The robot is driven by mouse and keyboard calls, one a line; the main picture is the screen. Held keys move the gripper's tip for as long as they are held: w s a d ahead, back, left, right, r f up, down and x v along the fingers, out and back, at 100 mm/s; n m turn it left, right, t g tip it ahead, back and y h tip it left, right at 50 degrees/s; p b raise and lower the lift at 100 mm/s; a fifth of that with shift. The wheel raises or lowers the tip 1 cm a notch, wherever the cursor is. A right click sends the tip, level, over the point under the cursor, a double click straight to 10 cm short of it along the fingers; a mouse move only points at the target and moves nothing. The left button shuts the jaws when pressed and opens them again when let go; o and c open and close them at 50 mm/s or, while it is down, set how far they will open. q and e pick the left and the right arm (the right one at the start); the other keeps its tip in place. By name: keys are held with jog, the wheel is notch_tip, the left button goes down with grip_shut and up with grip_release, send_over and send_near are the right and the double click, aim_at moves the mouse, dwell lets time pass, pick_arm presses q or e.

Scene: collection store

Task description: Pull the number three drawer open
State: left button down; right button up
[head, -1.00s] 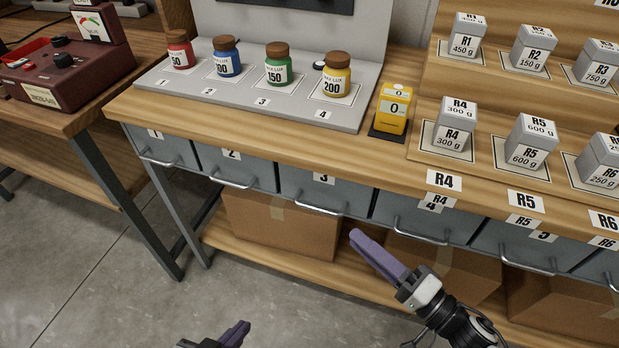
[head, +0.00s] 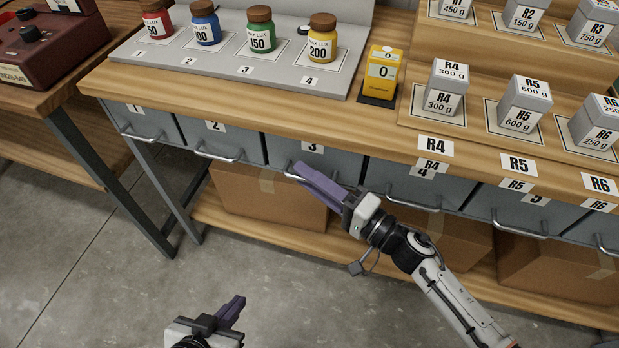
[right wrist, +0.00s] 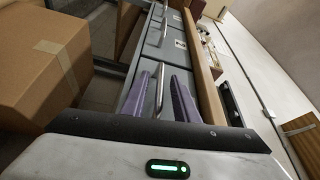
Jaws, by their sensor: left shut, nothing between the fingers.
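The number three drawer (head: 285,155) is a grey front under the bench top, closed, with a white 3 label and a silver bar handle. My right gripper (head: 308,180) is at this drawer and covers part of its handle in the head view. In the right wrist view its purple fingers (right wrist: 162,92) are apart, and a silver handle (right wrist: 158,88) shows between them; whether they touch it I cannot tell. My left gripper (head: 234,308) is shut and empty, low in the head view, away from the drawers.
Drawers two (head: 225,142) and four (head: 405,185) flank it. Cardboard boxes (head: 270,200) stand on the lower shelf. On the bench are several labelled jars (head: 261,30), a yellow device (head: 382,75) and grey weight blocks (head: 446,88). The floor in front is clear.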

grip_shut()
dwell(1.4)
